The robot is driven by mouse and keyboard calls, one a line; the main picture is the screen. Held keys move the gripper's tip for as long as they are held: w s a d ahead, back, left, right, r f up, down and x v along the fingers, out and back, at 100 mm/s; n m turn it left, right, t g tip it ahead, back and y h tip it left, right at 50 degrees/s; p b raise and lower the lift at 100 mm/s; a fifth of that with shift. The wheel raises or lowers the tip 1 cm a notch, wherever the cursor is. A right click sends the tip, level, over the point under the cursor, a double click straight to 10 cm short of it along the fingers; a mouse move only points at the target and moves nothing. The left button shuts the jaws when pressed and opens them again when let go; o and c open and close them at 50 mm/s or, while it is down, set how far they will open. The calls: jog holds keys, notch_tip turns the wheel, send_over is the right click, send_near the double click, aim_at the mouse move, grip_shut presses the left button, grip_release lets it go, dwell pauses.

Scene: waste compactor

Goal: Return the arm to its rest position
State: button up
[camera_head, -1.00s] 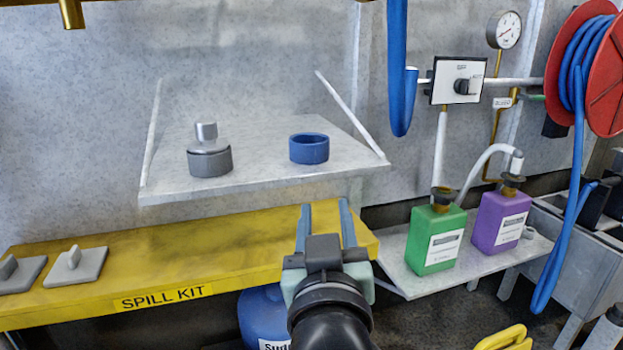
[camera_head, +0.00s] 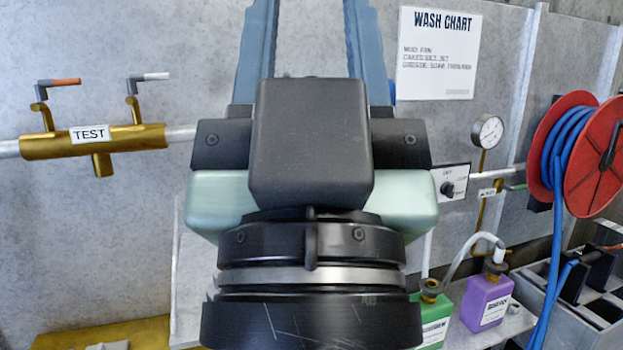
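My gripper (camera_head: 308,45) fills the middle of the head view, close to the camera and pointing up. Its two blue-grey fingers stand well apart, and only bare wall shows between them. The fingertips run out of the top of the picture. The gripper's black and pale green body hides most of the shelf and part of the wall behind it.
A brass TEST pipe (camera_head: 93,140) with two levers is at left. A wash chart (camera_head: 437,52), a gauge (camera_head: 487,131) and a red hose reel (camera_head: 592,155) are on the wall at right. Green (camera_head: 431,318) and purple (camera_head: 487,302) bottles stand lower right.

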notch_tip(320, 180, up, 20)
jog(key=p, duration=1.8)
jog(key=shift+r, duration=0.2)
